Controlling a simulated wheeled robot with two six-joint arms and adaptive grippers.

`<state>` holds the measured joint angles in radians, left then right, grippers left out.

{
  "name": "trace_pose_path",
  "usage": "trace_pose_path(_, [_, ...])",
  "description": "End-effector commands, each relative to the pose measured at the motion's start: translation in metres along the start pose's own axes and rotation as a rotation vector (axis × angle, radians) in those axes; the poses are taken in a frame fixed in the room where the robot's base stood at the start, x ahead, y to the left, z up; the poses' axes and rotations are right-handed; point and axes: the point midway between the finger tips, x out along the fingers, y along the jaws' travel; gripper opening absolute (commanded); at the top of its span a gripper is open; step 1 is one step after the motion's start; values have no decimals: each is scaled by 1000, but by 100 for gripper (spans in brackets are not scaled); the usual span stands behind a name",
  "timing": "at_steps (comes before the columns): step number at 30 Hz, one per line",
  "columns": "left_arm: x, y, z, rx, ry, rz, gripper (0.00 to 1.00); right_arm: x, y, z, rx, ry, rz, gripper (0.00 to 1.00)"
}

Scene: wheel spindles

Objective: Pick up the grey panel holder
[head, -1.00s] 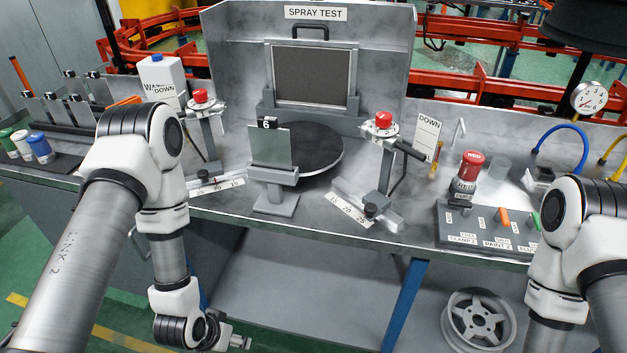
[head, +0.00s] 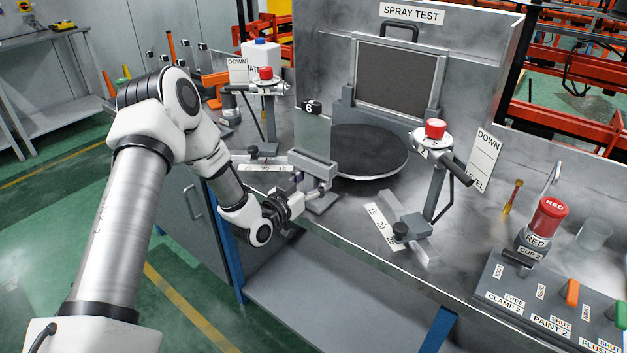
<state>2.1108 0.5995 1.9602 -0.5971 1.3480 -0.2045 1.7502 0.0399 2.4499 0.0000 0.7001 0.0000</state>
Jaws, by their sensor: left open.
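The grey panel holder (head: 313,166) stands upright on the bench in front of the round dark turntable (head: 366,150). It carries a thin greenish-grey panel (head: 312,131) with a black tag marked 6 on top. My left gripper (head: 314,194) is open at the front of the holder, low beside its upright and below the grey block. The gripper overlaps the holder in the picture, and I cannot tell whether the fingers touch it. My right gripper is not in view.
A spray stand with a red knob (head: 435,130) is right of the turntable, and another (head: 266,74) is behind left. Scale strips (head: 381,227) lie on the bench. A control box (head: 540,300) and red cup (head: 549,215) are at the right.

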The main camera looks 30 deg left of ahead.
Motion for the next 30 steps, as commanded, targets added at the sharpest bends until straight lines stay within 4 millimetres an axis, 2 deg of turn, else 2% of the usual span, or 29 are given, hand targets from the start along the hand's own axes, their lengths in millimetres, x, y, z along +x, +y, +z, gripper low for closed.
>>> trace_pose_path(4, [0, 0, 1, -1, -1, -1, 62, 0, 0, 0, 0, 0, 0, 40])
trace_pose_path(8, [-1, 0, 1, -1, -2, -1, 16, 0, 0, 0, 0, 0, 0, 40])
trace_pose_path(9, [-1, 0, 1, -1, -2, -1, 2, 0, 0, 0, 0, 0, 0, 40])
trace_pose_path(10, [-1, 0, 1, -1, -2, -1, 0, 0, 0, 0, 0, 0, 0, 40])
trace_pose_path(22, [-1, 0, -3, -1, 0, -1, 0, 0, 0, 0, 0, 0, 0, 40])
trace_pose_path(30, [0, 0, -24, 0, 3, -1, 0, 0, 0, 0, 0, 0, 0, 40])
